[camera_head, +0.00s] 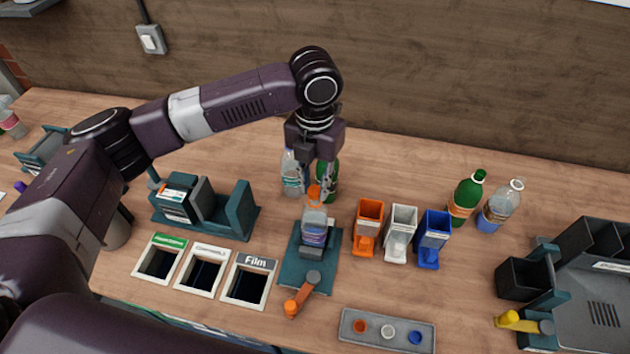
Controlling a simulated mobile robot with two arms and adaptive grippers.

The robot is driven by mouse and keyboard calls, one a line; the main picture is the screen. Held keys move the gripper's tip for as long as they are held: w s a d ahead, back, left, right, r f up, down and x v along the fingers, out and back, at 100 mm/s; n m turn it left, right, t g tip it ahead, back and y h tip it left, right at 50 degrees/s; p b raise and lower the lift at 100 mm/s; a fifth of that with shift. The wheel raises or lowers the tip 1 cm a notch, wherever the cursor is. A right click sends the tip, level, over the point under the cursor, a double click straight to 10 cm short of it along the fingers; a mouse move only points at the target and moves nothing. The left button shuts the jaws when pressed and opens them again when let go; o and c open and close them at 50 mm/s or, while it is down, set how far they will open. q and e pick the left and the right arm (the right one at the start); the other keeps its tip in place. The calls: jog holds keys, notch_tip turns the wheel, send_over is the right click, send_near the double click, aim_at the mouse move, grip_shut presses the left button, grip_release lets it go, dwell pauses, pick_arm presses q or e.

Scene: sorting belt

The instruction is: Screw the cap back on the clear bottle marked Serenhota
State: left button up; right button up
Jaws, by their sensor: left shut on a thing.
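A clear bottle (313,225) with a dark blue and white label stands upright in a teal fixture (294,270) with an orange lever (301,296). The name on its label is too small to read. My left gripper (318,187) points down over this bottle and is shut on an orange cap (314,193) at the bottle's mouth. I cannot tell whether the cap is threaded on or only resting there. My right gripper is not in view.
A clear bottle (293,178) and a green bottle (332,182) stand behind. Orange (367,222), white (401,230) and blue (433,238) dispensers stand right of the fixture. A grey tray (372,341) holds three caps in front. Bins, including Film (247,286), lie left.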

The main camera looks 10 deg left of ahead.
aim_at(315, 190)
pick_arm(q)
jog(key=shift+f, duration=0.75)
dwell(1.1)
jog(key=o, duration=0.7)
notch_tip(315, 190, up, 12)
dwell(0.3)
